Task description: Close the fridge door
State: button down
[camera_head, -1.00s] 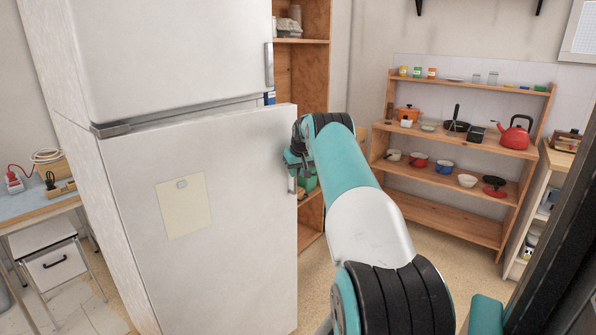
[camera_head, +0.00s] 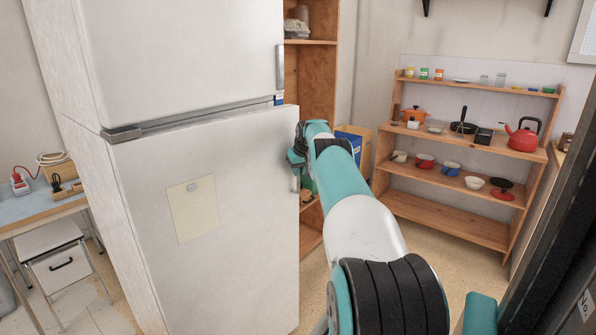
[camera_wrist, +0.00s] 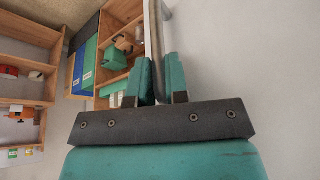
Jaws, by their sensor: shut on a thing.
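The white fridge door (camera_head: 215,225) is the lower door of a tall white fridge with an upper door (camera_head: 185,60). The lower door's right edge stands a little out from the body, with a narrow gap along its top. A paper note is stuck on its front. My gripper (camera_head: 298,158) is at the door's right edge, by its metal handle (camera_head: 295,182). In the wrist view, the teal fingers of my gripper (camera_wrist: 157,82) are shut around the grey handle bar (camera_wrist: 157,40). The door's white surface fills the right side of that view.
A wooden shelf unit (camera_head: 455,210) with pots and a red kettle (camera_head: 523,137) stands at the back right. A tall wooden cupboard (camera_head: 318,70) is right behind the fridge. A blue table (camera_head: 45,208) is at the left. Bare floor lies before the shelves.

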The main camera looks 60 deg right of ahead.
jog(key=c, duration=1.2)
grip_release()
jog(key=shift+a, duration=0.1)
jog(key=shift+o, duration=0.4)
jog(key=shift+s, duration=0.1)
jog(key=b+v, duration=0.4)
jog(key=v, duration=1.3)
jog(key=shift+r+b, duration=0.25)
jog(key=shift+b, duration=0.05)
jog(key=shift+c, duration=0.2)
